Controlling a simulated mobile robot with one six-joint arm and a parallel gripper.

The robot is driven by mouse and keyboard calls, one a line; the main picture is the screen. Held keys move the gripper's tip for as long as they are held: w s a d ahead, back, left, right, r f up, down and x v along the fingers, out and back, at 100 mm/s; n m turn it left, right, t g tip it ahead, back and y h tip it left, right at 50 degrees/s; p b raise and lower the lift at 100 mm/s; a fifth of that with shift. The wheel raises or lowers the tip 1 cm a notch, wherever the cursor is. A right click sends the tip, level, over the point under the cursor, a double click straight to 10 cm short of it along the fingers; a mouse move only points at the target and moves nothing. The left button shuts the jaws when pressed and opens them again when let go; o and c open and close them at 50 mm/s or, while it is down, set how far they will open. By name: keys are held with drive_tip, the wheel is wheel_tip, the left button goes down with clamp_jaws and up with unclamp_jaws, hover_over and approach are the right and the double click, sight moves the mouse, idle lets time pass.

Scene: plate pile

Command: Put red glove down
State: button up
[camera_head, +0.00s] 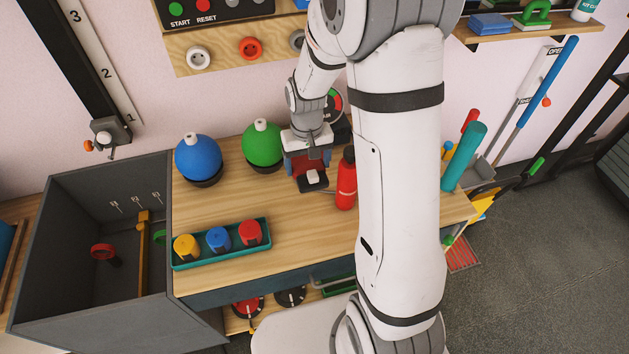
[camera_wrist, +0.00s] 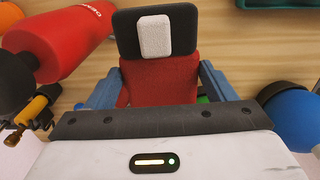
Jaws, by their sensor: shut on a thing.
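The red glove (camera_wrist: 158,80) is in my gripper, between its two blue fingers (camera_wrist: 160,88). It has a black cuff with a white patch, which points away from the wrist in the wrist view. In the head view, the glove (camera_head: 303,167) hangs below my gripper (camera_head: 308,160), over the wooden worktop (camera_head: 300,225). The black end and white patch are low, close to the wood. I cannot tell whether the glove touches the worktop.
A red bottle (camera_head: 346,182) stands just right of the glove. Green (camera_head: 263,148) and blue (camera_head: 198,158) balls sit to the left. A teal tray (camera_head: 206,262) with three coloured knobs lies at the front left. A deep grey bin (camera_head: 65,190) is further left. Worktop between tray and bottle is clear.

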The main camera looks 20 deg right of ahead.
sight(309, 197)
wheel_tip(309, 197, down, 2)
drive_tip(key=shift+b, duration=0.45)
wheel_tip(309, 197, down, 9)
drive_tip(key=shift+d+f+b, duration=0.1)
drive_tip(key=shift+f+b, duration=0.1)
drive_tip(key=shift+b, duration=0.45)
drive_tip(key=o, duration=1)
drive_tip(key=shift+f, duration=0.1)
